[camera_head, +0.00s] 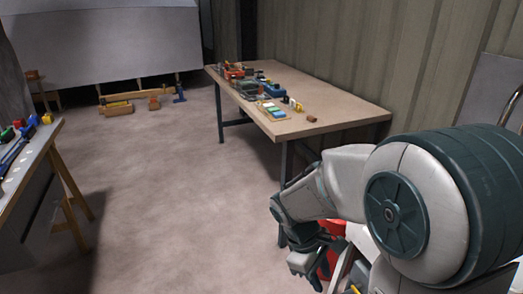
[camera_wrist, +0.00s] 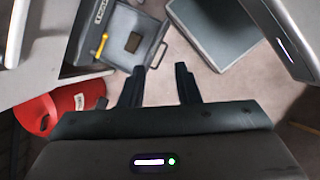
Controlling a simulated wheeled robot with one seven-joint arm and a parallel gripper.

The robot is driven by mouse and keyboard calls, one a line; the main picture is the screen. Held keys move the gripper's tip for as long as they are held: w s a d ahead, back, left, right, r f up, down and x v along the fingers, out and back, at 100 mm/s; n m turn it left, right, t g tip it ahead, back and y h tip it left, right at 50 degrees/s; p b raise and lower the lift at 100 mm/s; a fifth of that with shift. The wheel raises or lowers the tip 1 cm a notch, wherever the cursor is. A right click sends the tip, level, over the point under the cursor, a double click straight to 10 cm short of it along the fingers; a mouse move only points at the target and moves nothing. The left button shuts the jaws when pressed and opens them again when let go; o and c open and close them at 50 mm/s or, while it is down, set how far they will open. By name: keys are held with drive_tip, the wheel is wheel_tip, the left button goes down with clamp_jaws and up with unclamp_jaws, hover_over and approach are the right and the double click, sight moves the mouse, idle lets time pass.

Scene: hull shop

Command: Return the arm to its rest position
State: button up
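My arm reaches in from the right side of the head view, bent so that my gripper (camera_head: 303,262) hangs low, beside the near end of a wooden workbench and below its top. In the wrist view the two dark fingers of my gripper (camera_wrist: 160,85) stand apart with a gap between them. The gripper is open, and nothing is between the fingers.
The workbench (camera_head: 335,108) along the wall carries tools and small parts. A red container (camera_wrist: 62,108) lies close to my gripper. A grey case (camera_wrist: 118,42) is beyond the fingers. Another table (camera_head: 38,150) stands at left; the floor (camera_head: 165,190) between is clear.

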drive_tip(key=s+r+m+t+y+p, duration=0.2)
drive_tip(key=s+r+m+p, duration=0.1)
drive_tip(key=r, duration=0.6)
drive_tip(key=s+d+r+m+t+y+p, duration=0.1)
drive_tip(key=s+r+m+t+y+p, duration=0.1)
drive_tip(key=r+m+p, duration=0.3)
wheel_tip(320, 180, up, 5)
drive_tip(key=s+m, duration=0.1)
drive_tip(key=m, duration=0.1)
drive_tip(key=shift+s+d+m+t+p, duration=0.25)
drive_tip(key=shift+s+m+t+p, duration=0.05)
drive_tip(key=shift+s+p, duration=0.1)
drive_tip(key=shift+f, duration=0.1)
